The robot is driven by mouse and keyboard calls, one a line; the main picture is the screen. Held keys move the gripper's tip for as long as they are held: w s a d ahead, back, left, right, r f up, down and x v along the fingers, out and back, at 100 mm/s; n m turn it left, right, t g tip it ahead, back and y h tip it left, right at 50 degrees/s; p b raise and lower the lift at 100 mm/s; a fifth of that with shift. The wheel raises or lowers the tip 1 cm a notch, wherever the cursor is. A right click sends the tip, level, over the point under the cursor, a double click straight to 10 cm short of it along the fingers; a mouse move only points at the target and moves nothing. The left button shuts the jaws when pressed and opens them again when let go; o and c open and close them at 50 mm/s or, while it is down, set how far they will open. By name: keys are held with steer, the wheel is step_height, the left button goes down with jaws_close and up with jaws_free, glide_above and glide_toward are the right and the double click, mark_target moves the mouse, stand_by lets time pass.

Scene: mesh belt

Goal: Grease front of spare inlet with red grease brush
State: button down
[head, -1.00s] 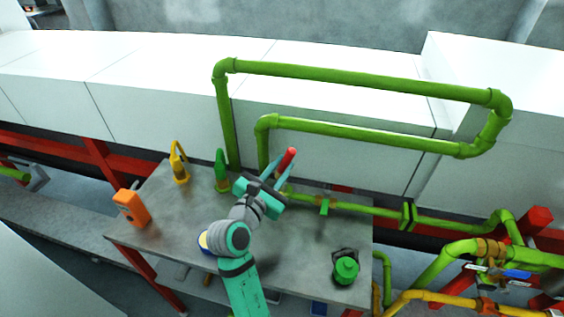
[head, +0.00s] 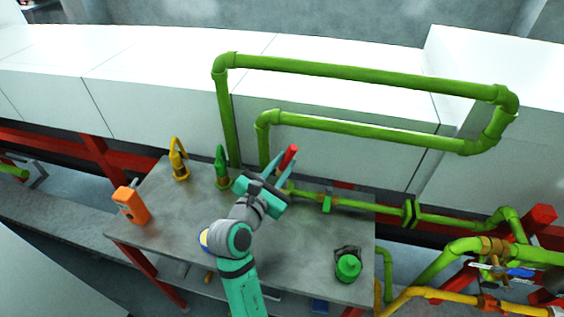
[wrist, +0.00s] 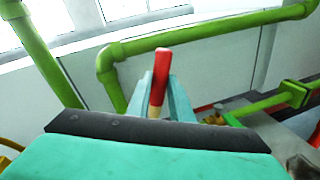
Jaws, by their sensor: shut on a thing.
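My gripper (head: 283,165) is shut on the red grease brush (head: 289,155), above the far side of the grey table. In the wrist view the brush (wrist: 161,68) stands up between the teal fingers, red above and pale lower down. The brush's lower end is hidden behind my gripper. I cannot tell for sure which part is the spare inlet. A green pipe run with a small green block (head: 327,203) lies to the right of my gripper. The brush appears apart from the pipes, though depth is hard to judge.
On the grey table (head: 290,265) stand an orange box (head: 132,206), a yellow fitting (head: 179,163), a green fitting (head: 221,168) and a green canister (head: 348,268). Tall green pipe loops (head: 360,72) rise behind, before white panels. The table's middle right is clear.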

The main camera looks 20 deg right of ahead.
steer(key=s+d+f, duration=0.3)
steer(key=d+f, duration=0.1)
steer(key=f, duration=0.4)
steer(key=w+a+r, duration=0.1)
steer(key=r, duration=0.1)
steer(key=w+a+r, duration=0.2)
steer(key=a+r, duration=0.1)
steer(key=shift+r, duration=0.3)
step_height(320, 180, up, 2)
steer(key=shift+w+a+r, duration=0.1)
steer(key=shift+w, duration=0.05)
steer(key=shift+d+r, duration=0.25)
steer(key=shift+r, duration=0.1)
steer(key=shift+s+a, duration=0.1)
steer(key=shift+s, duration=0.1)
